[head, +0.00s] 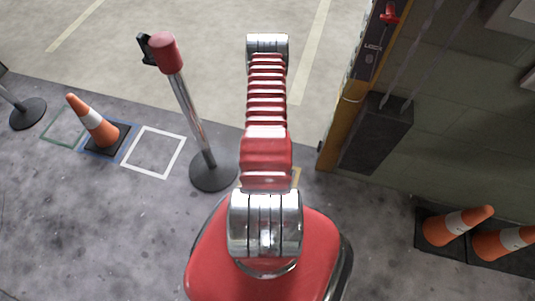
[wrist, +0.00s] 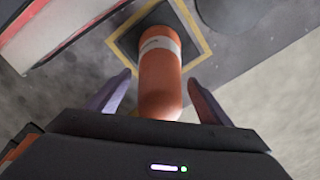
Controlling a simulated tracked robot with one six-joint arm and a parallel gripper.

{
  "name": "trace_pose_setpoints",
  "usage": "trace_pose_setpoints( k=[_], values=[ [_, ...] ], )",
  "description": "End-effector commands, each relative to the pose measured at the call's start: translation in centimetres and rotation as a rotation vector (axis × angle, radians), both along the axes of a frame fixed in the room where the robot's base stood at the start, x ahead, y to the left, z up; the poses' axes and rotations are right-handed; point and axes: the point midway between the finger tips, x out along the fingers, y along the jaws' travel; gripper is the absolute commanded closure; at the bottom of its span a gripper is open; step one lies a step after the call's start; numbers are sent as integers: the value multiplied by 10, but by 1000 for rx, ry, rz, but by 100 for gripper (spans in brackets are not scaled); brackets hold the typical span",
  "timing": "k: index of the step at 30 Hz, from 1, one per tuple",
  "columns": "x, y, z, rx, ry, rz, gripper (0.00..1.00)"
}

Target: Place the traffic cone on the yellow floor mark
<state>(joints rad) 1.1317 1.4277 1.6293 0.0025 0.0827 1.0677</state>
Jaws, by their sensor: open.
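In the wrist view an orange traffic cone (wrist: 160,80) with a pale band stands on the floor, its tip towards me. Its dark base lies inside the yellow square outline, the yellow floor mark (wrist: 203,40). My gripper (wrist: 159,76) is open, one finger on each side of the cone, with visible gaps. In the head view a bit of yellow line (head: 297,177) shows beside my arm; my arm hides the rest of the mark and this cone.
Another cone (head: 95,122) stands on a blue mark at left, between a green outline (head: 62,128) and an empty white square (head: 155,152). A post (head: 190,112) with a round base stands close left of my arm. Two cones (head: 457,225) (head: 503,242) stand at right by the wall.

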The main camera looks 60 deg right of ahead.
Motion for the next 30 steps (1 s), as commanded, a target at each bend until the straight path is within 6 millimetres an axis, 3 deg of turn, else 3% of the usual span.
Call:
trace_pose_setpoints(
  k=[30],
  values=[
    [1,0,110,0,0,1,27]
  ],
)
